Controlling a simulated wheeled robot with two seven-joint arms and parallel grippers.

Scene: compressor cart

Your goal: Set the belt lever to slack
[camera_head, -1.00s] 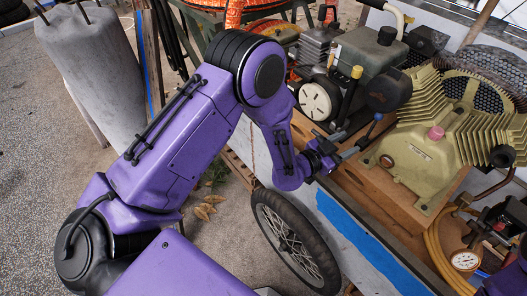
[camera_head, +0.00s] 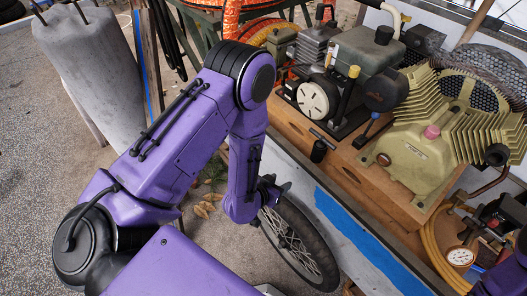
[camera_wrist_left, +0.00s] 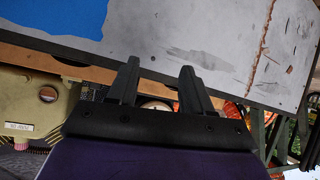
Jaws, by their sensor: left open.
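A short lever with a blue tip (camera_head: 375,116) stands on the wooden deck, leaning up and to the right. A lever with a yellow knob (camera_head: 353,72) stands left of the black round part. A small black post with a thin crossbar (camera_head: 319,149) is at the deck's near edge. No label shows which is the belt lever. My left gripper (camera_head: 281,190) is below and left of these, off the deck edge and touching none of them. In the left wrist view my left gripper (camera_wrist_left: 158,88) is open and empty, its two fingers apart.
The ribbed compressor (camera_head: 425,150) fills the deck's right side. A grey engine (camera_head: 365,48) and a white wheel (camera_head: 318,97) stand behind. A pale side panel with blue tape (camera_head: 355,230) and a spoked tyre (camera_head: 300,245) lie below. A pressure gauge (camera_head: 460,257) is at lower right.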

